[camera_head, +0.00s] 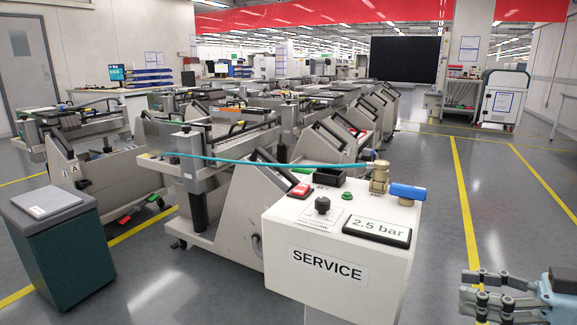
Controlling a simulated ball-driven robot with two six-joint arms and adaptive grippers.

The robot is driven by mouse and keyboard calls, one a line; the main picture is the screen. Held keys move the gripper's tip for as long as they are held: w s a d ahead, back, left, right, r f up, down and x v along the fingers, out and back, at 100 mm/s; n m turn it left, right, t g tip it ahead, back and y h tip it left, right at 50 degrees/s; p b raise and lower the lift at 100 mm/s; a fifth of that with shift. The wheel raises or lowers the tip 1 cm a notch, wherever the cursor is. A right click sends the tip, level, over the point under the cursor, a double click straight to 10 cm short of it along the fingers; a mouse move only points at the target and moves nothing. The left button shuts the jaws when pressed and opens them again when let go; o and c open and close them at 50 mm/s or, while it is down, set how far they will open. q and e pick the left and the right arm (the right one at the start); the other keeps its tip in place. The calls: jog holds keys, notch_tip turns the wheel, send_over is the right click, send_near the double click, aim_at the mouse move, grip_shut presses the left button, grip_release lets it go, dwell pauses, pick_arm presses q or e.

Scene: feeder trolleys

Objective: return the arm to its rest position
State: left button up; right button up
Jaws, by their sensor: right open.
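My right gripper (481,295) is at the bottom right corner. Its grey fingers point left, and they are open with nothing seen between them. It is apart from the white service box (335,250), to the right of it. Part of my right arm is cut off by the picture edge. My left gripper is not in view.
The service box has a "2.5 bar" display (377,230), a red button (300,190), a black knob (322,205) and a blue valve handle (408,191). A teal hose (270,163) runs left to a feeder trolley (222,215). A dark green cabinet (62,255) stands left. The floor at right is clear.

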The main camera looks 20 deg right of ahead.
jog(key=s+a+f+m+g+h, duration=0.35)
jog(key=a+f+h, duration=0.25)
jog(key=a+f, duration=0.35)
jog(key=s+a+r+m+g+h, duration=0.2)
jog(key=s+a+r+g+h, duration=0.1)
jog(key=s+a+r+g, duration=0.3)
jog(key=s+d+f+g+p, duration=0.1)
jog(key=s+d+f, duration=0.1)
jog(key=f, duration=1.2)
jog(key=s+d+f+g, duration=0.1)
jog(key=s+d+f, duration=0.1)
jog(key=f, duration=1.1)
jog(key=s+f+g, duration=0.1)
jog(key=s+f, duration=1.2)
jog(key=s, duration=0.4)
jog(key=shift+s+d+f+m+p, duration=0.35)
jog(key=shift+s+d+f+p, duration=0.05)
